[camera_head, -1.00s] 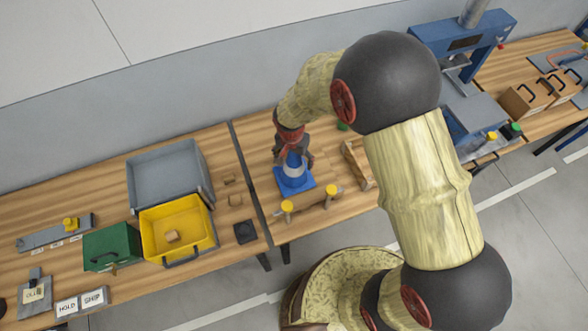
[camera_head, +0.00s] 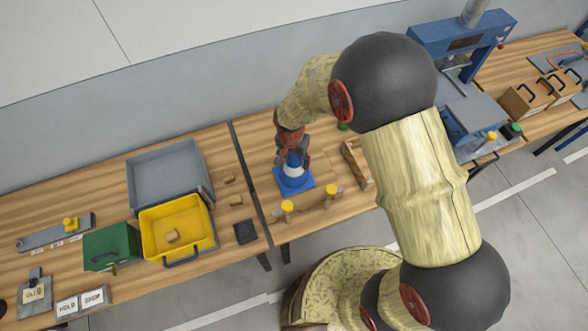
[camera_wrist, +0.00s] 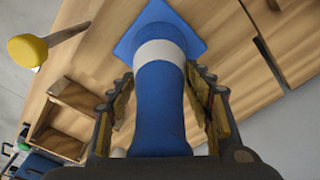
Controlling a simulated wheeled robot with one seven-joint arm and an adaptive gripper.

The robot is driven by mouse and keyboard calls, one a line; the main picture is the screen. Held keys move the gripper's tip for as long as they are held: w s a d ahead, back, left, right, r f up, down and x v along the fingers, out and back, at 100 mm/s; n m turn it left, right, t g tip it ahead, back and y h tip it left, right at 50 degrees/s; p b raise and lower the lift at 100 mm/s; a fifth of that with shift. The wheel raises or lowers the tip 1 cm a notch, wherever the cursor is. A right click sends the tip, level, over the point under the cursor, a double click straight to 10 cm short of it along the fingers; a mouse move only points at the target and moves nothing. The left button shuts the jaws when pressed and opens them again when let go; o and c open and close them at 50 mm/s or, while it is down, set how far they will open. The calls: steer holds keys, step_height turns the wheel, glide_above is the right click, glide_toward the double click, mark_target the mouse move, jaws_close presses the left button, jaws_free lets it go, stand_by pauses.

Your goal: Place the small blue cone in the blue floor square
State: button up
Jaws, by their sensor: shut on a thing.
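The small blue cone (camera_head: 292,176) has a white band and a square blue base. I cannot tell whether the base touches the table. The blue floor square is not seen in these frames.
Two yellow-topped wooden posts (camera_head: 288,206) stand just in front of the cone. A wooden open box (camera_head: 355,163) is to its right. A yellow bin (camera_head: 150,232), a grey tray (camera_head: 134,185) and a green box (camera_head: 108,247) are on the left table.

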jaws_close()
stand_by(0.3)
